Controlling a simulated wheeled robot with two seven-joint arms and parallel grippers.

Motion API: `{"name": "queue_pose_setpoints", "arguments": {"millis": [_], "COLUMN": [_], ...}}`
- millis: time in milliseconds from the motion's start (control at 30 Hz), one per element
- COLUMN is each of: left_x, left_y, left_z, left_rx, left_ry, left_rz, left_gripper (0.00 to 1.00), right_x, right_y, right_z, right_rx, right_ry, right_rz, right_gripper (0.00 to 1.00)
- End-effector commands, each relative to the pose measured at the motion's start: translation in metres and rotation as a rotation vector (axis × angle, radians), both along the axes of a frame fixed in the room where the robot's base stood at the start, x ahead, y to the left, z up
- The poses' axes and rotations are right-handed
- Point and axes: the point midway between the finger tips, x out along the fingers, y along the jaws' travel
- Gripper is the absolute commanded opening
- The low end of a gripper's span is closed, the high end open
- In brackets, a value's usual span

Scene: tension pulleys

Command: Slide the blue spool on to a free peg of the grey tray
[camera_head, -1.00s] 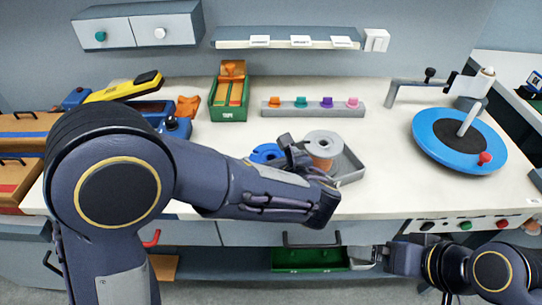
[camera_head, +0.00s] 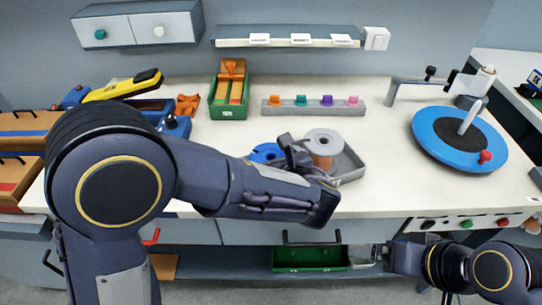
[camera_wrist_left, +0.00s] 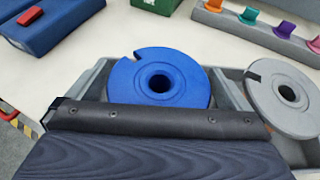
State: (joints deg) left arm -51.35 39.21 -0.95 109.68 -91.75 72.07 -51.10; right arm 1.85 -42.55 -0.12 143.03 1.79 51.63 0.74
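The blue spool (camera_head: 265,153) is partly hidden behind my left gripper (camera_head: 290,150) in the head view. In the left wrist view the blue spool (camera_wrist_left: 135,80) lies nearly flat with its hole showing, just beyond the dark gripper body. My left fingertips are close to the spool's right side; whether they grip it is hidden. The grey tray (camera_head: 352,168) carries a grey spool with a copper-coloured core (camera_head: 322,140). The tray's rim (camera_wrist_left: 232,88) shows beside the blue spool in the wrist view. Its pegs are hidden.
A grey rack with coloured clips (camera_head: 313,107) and a green box (camera_head: 229,108) stand behind. A blue turntable (camera_head: 460,140) is at the right, and a yellow-handled tool (camera_head: 122,86) at the left. The counter is clear between tray and turntable.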

Motion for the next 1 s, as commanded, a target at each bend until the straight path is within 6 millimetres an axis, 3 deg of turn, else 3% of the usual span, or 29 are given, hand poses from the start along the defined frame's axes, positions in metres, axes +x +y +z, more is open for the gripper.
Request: {"name": "queue_pose_setpoints", "arguments": {"millis": [167,600,1000], "left_x": [-0.007,-0.062,-0.067], "left_y": [-0.003,-0.026,-0.028], "left_z": [0.003,0.028,0.03], "left_rx": [0.0,0.001,0.0], "left_ry": [0.001,-0.001,-0.001], "left_rz": [-0.001,-0.001,0.0], "left_gripper": [1.0,1.0,1.0], "right_x": [0.0,0.0,0.0], "right_y": [0.0,0.0,0.0], "right_z": [0.0,0.0,0.001], "right_rx": [0.0,0.0,0.0], "right_ry": [0.0,0.0,0.0], "right_rz": [0.0,0.0,0.0], "right_gripper": [1.0,1.0,1.0]}}
